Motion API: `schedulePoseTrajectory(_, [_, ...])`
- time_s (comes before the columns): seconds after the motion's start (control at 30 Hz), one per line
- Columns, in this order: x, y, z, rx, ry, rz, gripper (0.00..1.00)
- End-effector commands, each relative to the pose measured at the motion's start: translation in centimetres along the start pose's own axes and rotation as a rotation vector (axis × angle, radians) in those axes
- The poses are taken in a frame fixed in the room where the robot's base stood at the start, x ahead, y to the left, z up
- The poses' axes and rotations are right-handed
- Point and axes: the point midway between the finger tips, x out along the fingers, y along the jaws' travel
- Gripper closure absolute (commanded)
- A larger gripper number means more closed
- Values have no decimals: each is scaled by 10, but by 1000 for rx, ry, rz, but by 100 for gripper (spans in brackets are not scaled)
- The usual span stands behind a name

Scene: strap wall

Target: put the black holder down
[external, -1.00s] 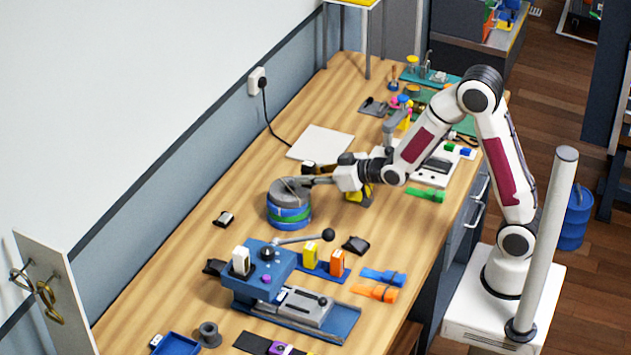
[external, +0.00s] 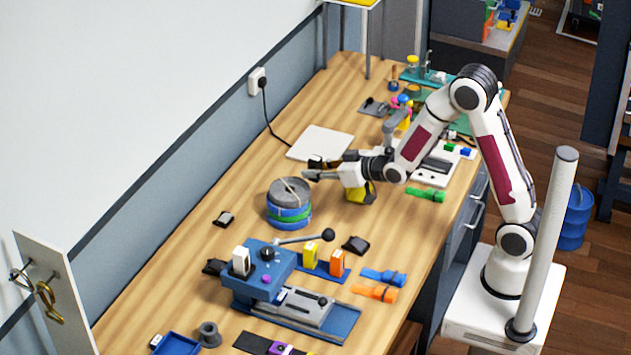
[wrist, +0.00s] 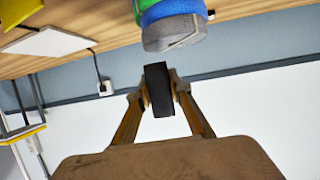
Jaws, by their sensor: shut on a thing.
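The black holder (wrist: 158,90) is a dark block gripped between my two fingers in the wrist view. My gripper (external: 310,170) is shut on it and sits just right of and above the strap roll stack. In the external view the held holder is too small to tell apart from my dark fingers. The stack of grey, green and blue strap rolls (external: 289,213) stands on the workbench (external: 190,280). Its grey and blue rolls (wrist: 175,30) show just beyond the held holder in the wrist view, with a gap between them.
Other small black pieces (external: 224,218) (external: 355,244) lie on the bench. A blue tool with a lever (external: 268,262) stands in front of the rolls. A white board (external: 320,144) lies behind. Bare wood shows left of the rolls and between them and the board.

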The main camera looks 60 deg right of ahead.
Motion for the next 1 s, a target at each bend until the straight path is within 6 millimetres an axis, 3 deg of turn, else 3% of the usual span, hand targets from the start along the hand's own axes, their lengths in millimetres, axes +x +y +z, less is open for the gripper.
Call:
schedulePoseTrajectory(0.3, [32,68,6,14,2,36,100])
schedulePoseTrajectory(0.57, [59,113,5,5,5,16,100])
schedulePoseTrajectory(0.73, [71,119,-1,-11,7,-22,100])
schedulePoseTrajectory(1.0, [76,106,-11,-29,8,-70,100])
